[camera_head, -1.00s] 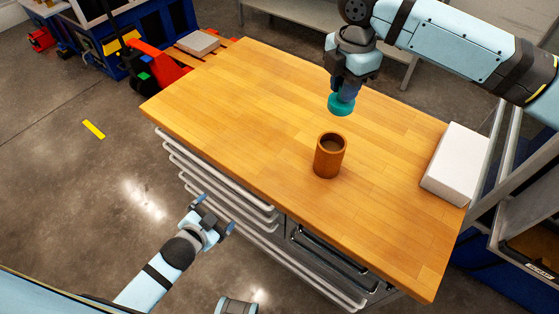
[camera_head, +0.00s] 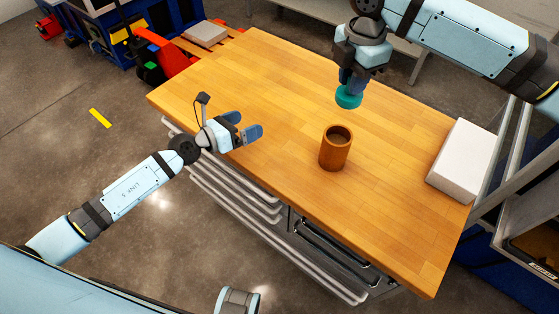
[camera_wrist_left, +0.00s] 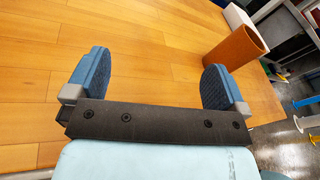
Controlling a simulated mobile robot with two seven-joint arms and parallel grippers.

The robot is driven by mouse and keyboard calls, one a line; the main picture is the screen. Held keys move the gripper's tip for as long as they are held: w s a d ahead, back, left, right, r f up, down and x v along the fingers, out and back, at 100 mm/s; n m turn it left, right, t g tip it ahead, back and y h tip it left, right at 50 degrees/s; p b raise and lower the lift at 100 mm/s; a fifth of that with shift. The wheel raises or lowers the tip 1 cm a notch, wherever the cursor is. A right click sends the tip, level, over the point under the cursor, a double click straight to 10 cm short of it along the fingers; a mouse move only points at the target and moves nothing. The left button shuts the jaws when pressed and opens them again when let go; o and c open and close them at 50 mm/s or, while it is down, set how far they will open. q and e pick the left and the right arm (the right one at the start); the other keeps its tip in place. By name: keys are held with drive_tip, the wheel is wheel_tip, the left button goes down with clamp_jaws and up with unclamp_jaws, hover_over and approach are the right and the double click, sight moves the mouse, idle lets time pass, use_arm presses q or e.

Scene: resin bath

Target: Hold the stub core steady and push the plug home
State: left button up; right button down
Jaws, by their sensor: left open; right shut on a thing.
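The stub core (camera_head: 335,151), a brown open-topped cylinder, stands upright on the wooden table. In the left wrist view the stub core (camera_wrist_left: 237,48) appears at the upper right, beyond the right fingertip. My left gripper (camera_head: 243,125) is open and empty over the table's near edge, to the left of the core and apart from it; both blue fingers also show in the left wrist view (camera_wrist_left: 155,85). My right gripper (camera_head: 349,88) is shut on the teal plug (camera_head: 348,97) and holds it above the table, beyond and slightly right of the core. The plug's gripped part is mostly hidden.
The wooden table (camera_head: 270,80) is clear around the core. A white box (camera_head: 463,161) lies at its right end. A metal rack (camera_head: 508,170) stands beyond that end. Drawers with pale handles (camera_head: 240,198) are under the near edge.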

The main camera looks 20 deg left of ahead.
sight(322, 151)
use_arm(q)
drive_tip(key=s+d+f+m+g, duration=0.1)
drive_tip(key=s+d+m+g, duration=0.1)
drive_tip(key=d, duration=0.1)
drive_tip(key=s+d+f+m+g+h, duration=0.1)
drive_tip(key=s+d+m, duration=0.1)
drive_tip(key=d+m, duration=0.1)
drive_tip(key=s+d+m+g, duration=0.2)
drive_tip(key=d, duration=0.3)
drive_tip(key=shift+s+d+f+g+h, duration=0.25)
drive_tip(key=shift+f+g+h, duration=0.05)
drive_tip(key=shift+f, duration=0.1)
drive_tip(key=shift+d+m, duration=0.3)
drive_tip(key=shift+d, duration=0.05)
drive_tip(key=w+d, duration=0.2)
drive_tip(key=d, duration=0.1)
drive_tip(key=w+d, duration=0.2)
drive_tip(key=d, duration=0.1)
drive_tip(key=w+d, duration=0.2)
drive_tip(key=d, duration=0.1)
drive_tip(key=shift+d, duration=0.2)
drive_tip(key=shift+w+d+f, duration=0.3)
drive_tip(key=shift+w+d, duration=0.1)
drive_tip(key=shift+d, duration=0.1)
drive_tip(key=shift+c, duration=0.2)
drive_tip(key=c, duration=0.9)
drive_tip(key=o, duration=0.9)
drive_tip(key=shift+o, duration=0.2)
